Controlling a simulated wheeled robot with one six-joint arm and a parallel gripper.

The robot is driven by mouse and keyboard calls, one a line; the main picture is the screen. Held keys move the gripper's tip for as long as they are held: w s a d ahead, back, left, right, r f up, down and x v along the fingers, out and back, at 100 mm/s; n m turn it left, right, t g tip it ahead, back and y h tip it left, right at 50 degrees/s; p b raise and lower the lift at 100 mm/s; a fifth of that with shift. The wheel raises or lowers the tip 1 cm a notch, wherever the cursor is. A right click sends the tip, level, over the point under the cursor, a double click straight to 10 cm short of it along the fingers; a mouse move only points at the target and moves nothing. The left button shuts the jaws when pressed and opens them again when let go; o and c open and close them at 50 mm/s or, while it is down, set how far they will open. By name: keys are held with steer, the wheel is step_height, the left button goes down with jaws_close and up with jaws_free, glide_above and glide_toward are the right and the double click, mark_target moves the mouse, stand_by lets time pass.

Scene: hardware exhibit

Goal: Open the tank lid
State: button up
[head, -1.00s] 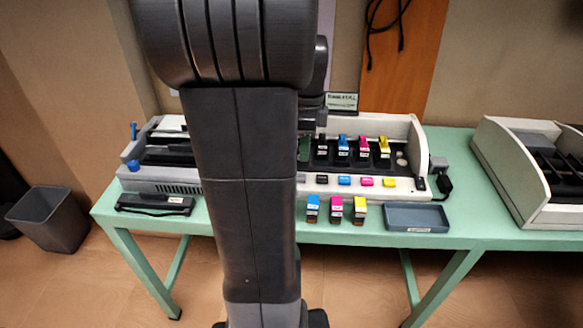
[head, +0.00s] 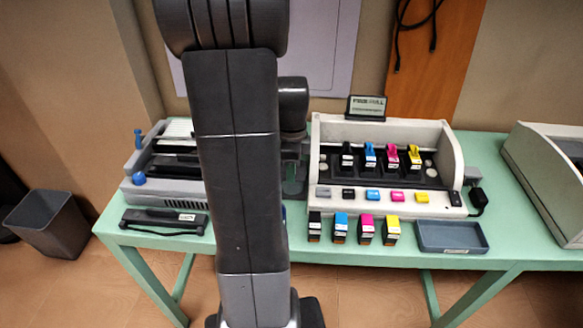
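A cream ink unit (head: 330,130) stands on the green table behind my raised arm. In it stand several upright ink tanks: black (head: 347,157), cyan (head: 370,156), magenta (head: 392,158) and yellow (head: 414,158). Along its front edge is a row of small grey, black, cyan (head: 373,196), magenta and yellow pieces. I cannot tell which part is the tank lid, or whether it is open. My wrist (head: 293,102) shows just left of the unit, partly behind my arm. My gripper's fingers cannot be made out there.
Several cartridges, including a yellow one (head: 391,231), stand before the unit, left of a blue-grey tray (head: 452,237). A grey machine (head: 165,190) and a black device (head: 160,221) are at left. Another cream unit (head: 545,180) is at right. A bin (head: 48,223) stands on the floor.

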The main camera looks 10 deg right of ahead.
jaws_close()
steer(key=shift+r, duration=0.1)
